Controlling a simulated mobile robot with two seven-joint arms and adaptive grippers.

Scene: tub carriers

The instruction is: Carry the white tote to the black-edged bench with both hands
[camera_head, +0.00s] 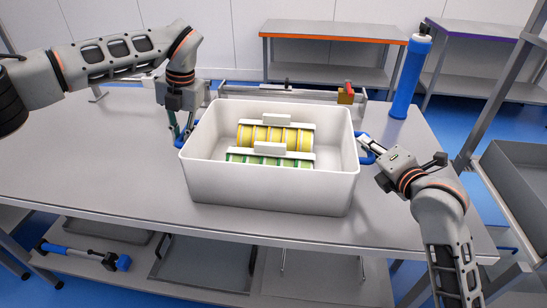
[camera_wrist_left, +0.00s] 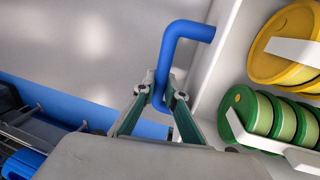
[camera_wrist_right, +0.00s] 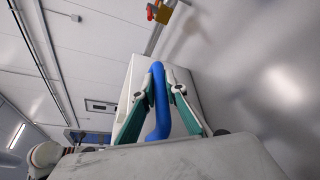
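The white tote (camera_head: 270,186) stands on a grey table (camera_head: 100,170); whether it is slightly raised I cannot tell. It holds yellow spools (camera_head: 275,138) and green spools (camera_head: 270,160) in white holders. Blue bar handles stick out at both ends. My left gripper (camera_head: 183,135) has its fingers on both sides of the left blue handle (camera_wrist_left: 163,75), closed against it. My right gripper (camera_head: 367,150) is likewise closed around the right blue handle (camera_wrist_right: 158,95). No black-edged bench is visible.
A blue cylinder (camera_head: 410,75) stands behind the tote at the right. A rail with an orange-brown block (camera_head: 346,96) lies behind the tote. An orange-edged bench (camera_head: 330,31) and a purple-edged bench (camera_head: 475,32) are further back. A shelf rack (camera_head: 520,165) stands at the right.

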